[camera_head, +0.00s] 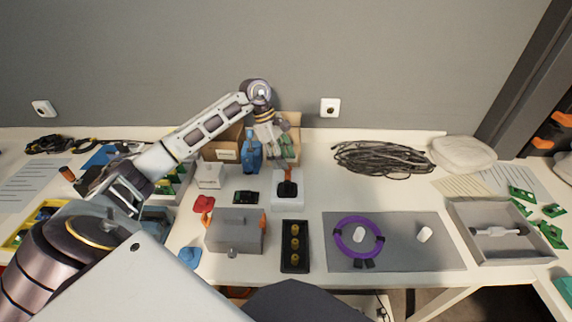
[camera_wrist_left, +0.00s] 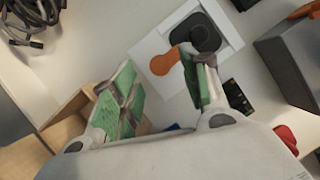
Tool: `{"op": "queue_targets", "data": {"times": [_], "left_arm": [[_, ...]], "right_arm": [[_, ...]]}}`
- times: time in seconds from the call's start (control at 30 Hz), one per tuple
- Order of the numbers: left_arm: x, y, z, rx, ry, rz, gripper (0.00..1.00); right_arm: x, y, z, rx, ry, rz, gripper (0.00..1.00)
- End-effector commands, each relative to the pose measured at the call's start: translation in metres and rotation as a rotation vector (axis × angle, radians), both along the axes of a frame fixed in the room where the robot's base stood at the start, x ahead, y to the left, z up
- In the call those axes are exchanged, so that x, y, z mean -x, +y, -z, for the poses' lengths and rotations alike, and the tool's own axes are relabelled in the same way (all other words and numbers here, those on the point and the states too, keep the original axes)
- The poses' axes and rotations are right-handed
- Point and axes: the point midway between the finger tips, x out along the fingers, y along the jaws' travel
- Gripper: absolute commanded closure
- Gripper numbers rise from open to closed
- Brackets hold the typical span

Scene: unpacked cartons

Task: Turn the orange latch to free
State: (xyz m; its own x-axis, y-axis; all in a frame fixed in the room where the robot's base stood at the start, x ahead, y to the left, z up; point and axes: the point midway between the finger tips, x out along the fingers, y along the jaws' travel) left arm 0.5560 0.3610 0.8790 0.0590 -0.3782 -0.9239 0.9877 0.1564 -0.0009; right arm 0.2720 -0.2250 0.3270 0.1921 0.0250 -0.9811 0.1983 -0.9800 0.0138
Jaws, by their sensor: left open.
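The orange latch (camera_head: 288,174) is a short orange lever on a black hub, set on a white square plate (camera_head: 278,201). In the left wrist view the orange lever (camera_wrist_left: 163,64) points away from the round black hub (camera_wrist_left: 204,33). My left gripper (camera_head: 283,153) hangs just above and behind the plate in the head view. In the left wrist view its green-padded fingers (camera_wrist_left: 163,88) are open and empty. The lever's free end shows between them, nearer the right finger, which overlaps the plate. Contact cannot be told. My right gripper is not in view.
A grey box (camera_head: 235,232) with an orange part and a black tray (camera_head: 295,247) stand in front. A cardboard box (camera_head: 222,150) and a blue item (camera_head: 250,152) stand behind. Black cable (camera_head: 380,158) and a grey mat (camera_head: 400,240) with a purple ring (camera_head: 358,236) lie right.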

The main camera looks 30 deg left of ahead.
Motion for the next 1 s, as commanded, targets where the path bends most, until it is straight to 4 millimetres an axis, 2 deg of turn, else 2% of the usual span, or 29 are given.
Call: {"op": "queue_targets", "data": {"times": [0.23,0.67,1.0], "left_arm": [[-0.001,-0.009,0.021,0.001,0.000,0.000,0.55],[-0.002,-0.011,0.026,0.000,-0.001,0.000,0.55],[-0.002,-0.011,0.026,0.000,-0.001,0.000,0.98]], "right_arm": [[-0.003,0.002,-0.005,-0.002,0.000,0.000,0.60],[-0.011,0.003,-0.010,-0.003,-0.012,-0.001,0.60],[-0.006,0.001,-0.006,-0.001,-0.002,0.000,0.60]]}}
